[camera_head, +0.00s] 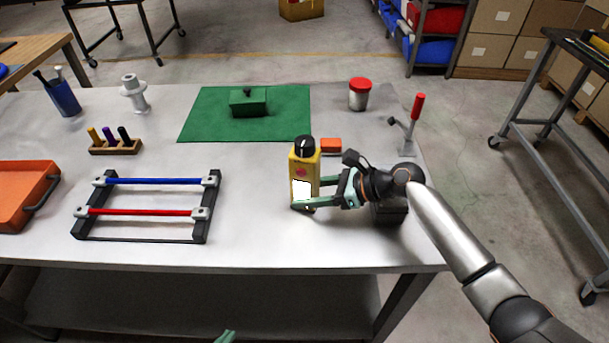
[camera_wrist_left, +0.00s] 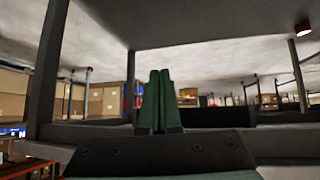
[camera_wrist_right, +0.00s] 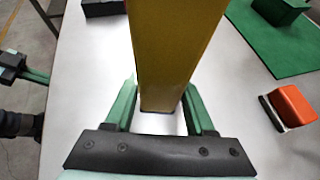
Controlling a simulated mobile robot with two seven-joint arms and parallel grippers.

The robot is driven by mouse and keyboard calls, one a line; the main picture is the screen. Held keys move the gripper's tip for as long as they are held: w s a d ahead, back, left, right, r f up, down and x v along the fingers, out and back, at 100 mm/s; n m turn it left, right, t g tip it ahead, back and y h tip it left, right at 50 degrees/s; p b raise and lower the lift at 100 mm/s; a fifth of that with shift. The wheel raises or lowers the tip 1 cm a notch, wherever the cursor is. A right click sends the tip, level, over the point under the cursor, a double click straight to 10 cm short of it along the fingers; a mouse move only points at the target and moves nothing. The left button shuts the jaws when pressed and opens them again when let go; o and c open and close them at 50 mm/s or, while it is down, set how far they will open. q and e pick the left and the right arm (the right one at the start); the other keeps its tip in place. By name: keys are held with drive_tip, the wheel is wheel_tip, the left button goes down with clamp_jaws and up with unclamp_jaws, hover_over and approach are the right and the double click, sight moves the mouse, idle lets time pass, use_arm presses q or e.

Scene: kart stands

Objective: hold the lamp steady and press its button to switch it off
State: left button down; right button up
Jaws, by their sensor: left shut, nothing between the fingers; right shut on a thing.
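The lamp is a yellow upright box (camera_head: 304,172) with a black knob on top, a red mark high on its front and a bright white panel below. It stands on the table. My right gripper (camera_head: 313,194) is shut on it from the right, low on its body. In the right wrist view the lamp's yellow body (camera_wrist_right: 172,50) fills the space between the green fingers. I cannot tell for sure which part is its button. My left gripper (camera_head: 227,337) barely shows at the bottom edge, in front of the table. In the left wrist view its fingers (camera_wrist_left: 159,100) are together and empty.
A black rack with blue and red bars (camera_head: 148,210) stands left of the lamp. A green mat (camera_head: 210,115) with a green block lies behind. An orange block (camera_head: 330,146), a red-lidded jar (camera_head: 359,95) and a red-handled clamp (camera_head: 412,120) stand nearby. The table's front strip is clear.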

sight(314, 174)
idle(0.3)
use_arm(q)
drive_tip(key=w+r+m+t+h, duration=0.1)
drive_tip(key=r+m, duration=0.1)
drive_tip(key=r, duration=0.3)
drive_tip(key=w+r+m+t, duration=0.2)
drive_tip(key=r+m, duration=0.1)
drive_tip(key=r, duration=0.1)
drive_tip(key=w+r+m+t+h, duration=0.1)
drive_tip(key=r+m+t, duration=0.1)
drive_tip(key=r, duration=0.3)
drive_tip(key=shift+w+d+r+m+h, duration=0.3)
drive_tip(key=shift+d+m, duration=0.05)
drive_tip(key=shift+m, duration=0.15)
drive_tip(key=w+d+r+m+g+h, duration=0.3)
drive_tip(key=w+d+r+m+h, duration=0.2)
drive_tip(key=d+r+m+h, duration=0.45)
drive_tip(key=w+d+r+g+h, duration=0.2)
drive_tip(key=w+d+r+h, duration=0.1)
drive_tip(key=w, duration=0.6)
drive_tip(key=shift+w+d+g, duration=0.25)
drive_tip(key=shift+d+g, duration=0.05)
drive_tip(key=shift+d, duration=0.05)
drive_tip(key=shift+w, duration=0.15)
drive_tip(key=shift+w+d, duration=0.15)
drive_tip(key=shift+w, duration=0.15)
